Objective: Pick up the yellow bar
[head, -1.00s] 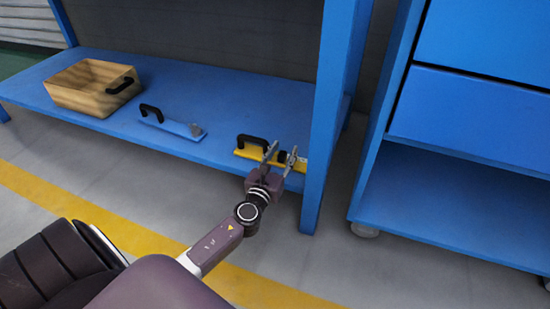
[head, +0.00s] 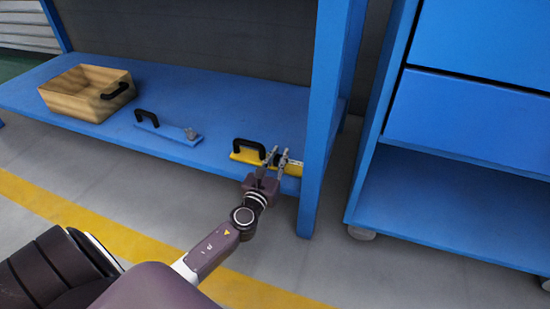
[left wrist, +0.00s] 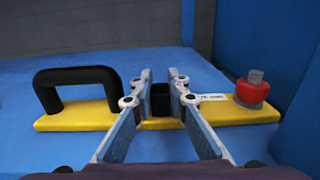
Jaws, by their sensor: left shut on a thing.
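The yellow bar (head: 243,156) lies on the blue lower shelf, near its front right corner. It also shows in the left wrist view (left wrist: 75,121), with a black arched handle (left wrist: 76,88) at its left end and a red knob with a grey top (left wrist: 252,90) near its right end. My left gripper (head: 279,153) is over the bar's middle. In the left wrist view its fingers (left wrist: 160,82) are shut on a small black block (left wrist: 160,101) at the bar's middle. The bar appears to rest on the shelf. My right gripper is not in view.
The blue shelf (head: 215,100) also holds a blue bar with a black handle (head: 165,130) and a wooden box (head: 80,97). A blue post (head: 318,150) stands close right of my left gripper. A blue cabinet (head: 455,110) stands farther right.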

